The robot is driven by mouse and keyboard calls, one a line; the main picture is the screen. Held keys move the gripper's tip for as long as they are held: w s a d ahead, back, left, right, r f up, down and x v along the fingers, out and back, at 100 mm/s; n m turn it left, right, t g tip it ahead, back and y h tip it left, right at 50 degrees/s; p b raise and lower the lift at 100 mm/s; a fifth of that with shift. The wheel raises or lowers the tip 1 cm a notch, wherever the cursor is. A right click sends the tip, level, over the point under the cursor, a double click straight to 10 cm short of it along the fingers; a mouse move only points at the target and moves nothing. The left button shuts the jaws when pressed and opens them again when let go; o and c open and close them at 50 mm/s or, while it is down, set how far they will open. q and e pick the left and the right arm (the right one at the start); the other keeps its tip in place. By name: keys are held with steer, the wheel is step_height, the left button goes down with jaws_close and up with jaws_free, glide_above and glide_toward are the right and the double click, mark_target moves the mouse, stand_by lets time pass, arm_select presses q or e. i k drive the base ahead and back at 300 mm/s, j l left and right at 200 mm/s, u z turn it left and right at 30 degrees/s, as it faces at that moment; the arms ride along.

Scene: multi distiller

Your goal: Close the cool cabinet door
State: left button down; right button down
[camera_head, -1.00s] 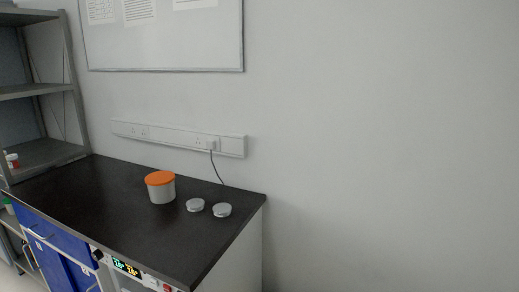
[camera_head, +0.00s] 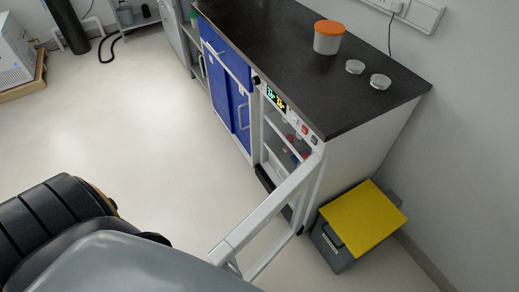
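The cool cabinet (camera_head: 312,142) is built in under the right end of the black counter, with a lit display (camera_head: 275,97) on its top strip. Its white-framed door (camera_head: 262,219) stands open, swung out from the cabinet toward me. Several small items with red and blue parts show on the shelves inside. A dark and grey part of my own body fills the lower left and comes close to the door's free end, partly hiding it. Contact between them cannot be told. Neither of my grippers is in view.
A grey bin with a yellow lid (camera_head: 362,218) stands on the floor right of the cabinet, near the door's hinge side. An orange-lidded tub (camera_head: 328,37) stands on the counter (camera_head: 262,43). Blue cupboard doors (camera_head: 226,90) are left of the cabinet.

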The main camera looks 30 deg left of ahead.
mark_target(244, 252)
steer(key=l+u, duration=0.15)
steer(key=u, duration=0.25)
steer(key=l+u, duration=0.2)
steer(key=u, duration=0.2)
steer(key=k+l+u, duration=0.1)
steer(key=u, duration=0.3)
steer(key=k+l+u, duration=0.1)
steer(key=u, duration=0.25)
steer(key=k+l, duration=0.7)
